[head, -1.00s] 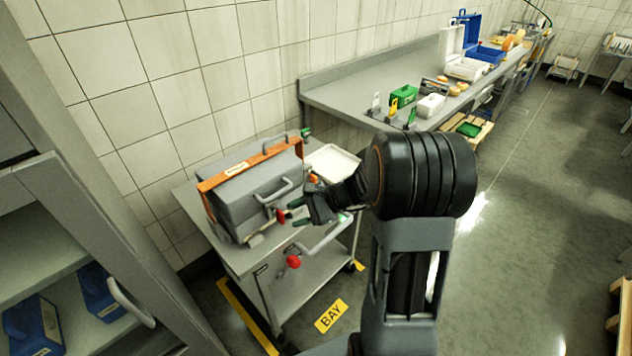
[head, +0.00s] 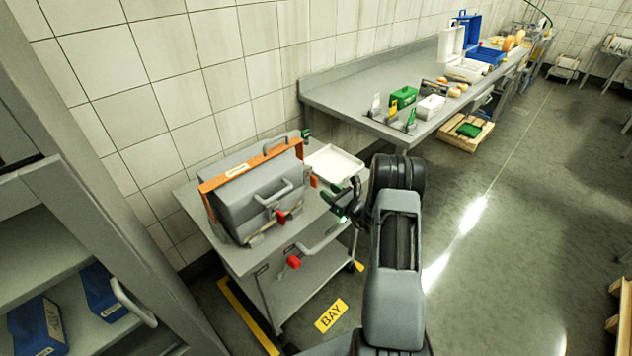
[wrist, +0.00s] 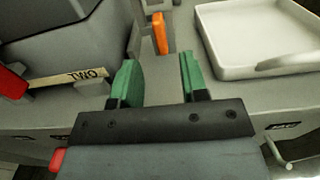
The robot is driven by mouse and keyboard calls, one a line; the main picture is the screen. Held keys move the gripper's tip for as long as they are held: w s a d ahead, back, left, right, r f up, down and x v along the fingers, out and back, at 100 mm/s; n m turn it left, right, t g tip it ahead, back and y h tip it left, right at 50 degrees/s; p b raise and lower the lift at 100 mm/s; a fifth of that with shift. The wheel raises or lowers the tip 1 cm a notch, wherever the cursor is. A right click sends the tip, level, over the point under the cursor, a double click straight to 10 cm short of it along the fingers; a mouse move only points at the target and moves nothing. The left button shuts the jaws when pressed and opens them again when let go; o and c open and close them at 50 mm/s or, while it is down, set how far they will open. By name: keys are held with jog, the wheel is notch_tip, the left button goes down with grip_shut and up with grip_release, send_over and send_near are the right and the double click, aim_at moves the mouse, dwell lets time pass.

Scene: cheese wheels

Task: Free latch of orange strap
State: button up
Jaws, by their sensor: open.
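A grey case (head: 250,198) stands on a grey cart, with an orange strap (head: 240,168) running over its top. An orange tab, which looks like the strap's latch, hangs at the case's right end (head: 313,181); in the wrist view the orange tab (wrist: 160,33) stands upright just beyond my fingertips. My gripper (head: 345,200) is off the case's right front corner. In the wrist view its two green fingers (wrist: 157,75) are apart with nothing between them. The tab lies ahead of the gap, nearer the left finger, and no contact shows.
A white tray (head: 335,163) lies on the cart right of the case; its near edge also shows in the wrist view (wrist: 262,70). A red latch (head: 282,215) is on the case front. A red knob (head: 294,262) is by the cart handle (head: 325,238). A cabinet stands at left.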

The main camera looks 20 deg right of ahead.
aim_at(316, 182)
jog(key=x, duration=0.7)
jog(key=shift+w+p, duration=0.1)
jog(key=shift+p, duration=0.3)
grip_shut()
